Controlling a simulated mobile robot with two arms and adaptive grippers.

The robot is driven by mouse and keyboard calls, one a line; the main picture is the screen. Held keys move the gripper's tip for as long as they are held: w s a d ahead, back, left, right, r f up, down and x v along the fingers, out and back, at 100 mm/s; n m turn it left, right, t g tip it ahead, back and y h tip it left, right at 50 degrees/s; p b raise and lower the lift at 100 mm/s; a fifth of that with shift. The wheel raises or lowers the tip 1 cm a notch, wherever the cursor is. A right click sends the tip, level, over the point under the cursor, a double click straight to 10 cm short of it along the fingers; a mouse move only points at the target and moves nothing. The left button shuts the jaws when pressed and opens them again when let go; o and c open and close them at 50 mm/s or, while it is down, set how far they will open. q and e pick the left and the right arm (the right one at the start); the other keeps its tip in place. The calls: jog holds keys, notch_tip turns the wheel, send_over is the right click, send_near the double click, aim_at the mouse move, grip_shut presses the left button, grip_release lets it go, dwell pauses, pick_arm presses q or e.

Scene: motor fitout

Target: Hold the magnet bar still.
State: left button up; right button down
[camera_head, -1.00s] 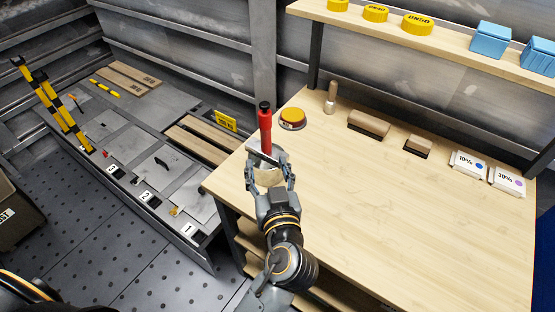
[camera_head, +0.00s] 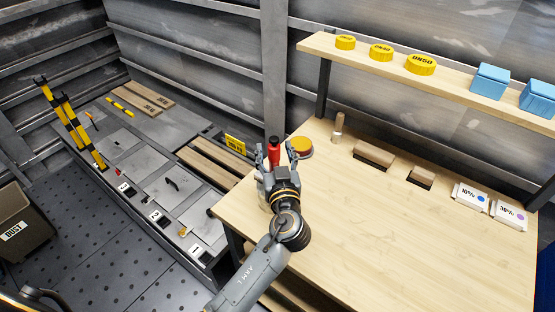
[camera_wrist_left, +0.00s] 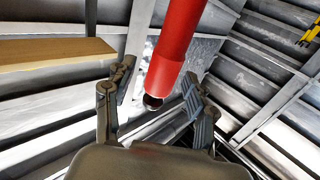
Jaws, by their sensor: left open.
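A red bar with a black end (camera_head: 274,150), the one thing here that looks like the magnet bar, stands at the left edge of the wooden workbench. My left gripper (camera_head: 277,156) is open, with its fingers on either side of the bar in the head view. In the left wrist view the red bar (camera_wrist_left: 175,50) comes down from the top between the spread fingers of my left gripper (camera_wrist_left: 158,74). I see a gap at the left finger; the right finger is close to the bar. The bar's lower part is hidden in the head view.
On the workbench (camera_head: 400,240) a yellow-topped round item (camera_head: 300,146) sits just right of the bar. A wooden-handled tool (camera_head: 338,128), brown blocks (camera_head: 374,155) and white boxes (camera_head: 470,196) lie further back. The bench's front middle is clear. A shelf (camera_head: 450,82) overhangs the back.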

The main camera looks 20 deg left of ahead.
pick_arm(q)
jog(key=shift+w+a, duration=0.25)
jog(key=shift+w, duration=0.25)
grip_shut()
dwell(1.8)
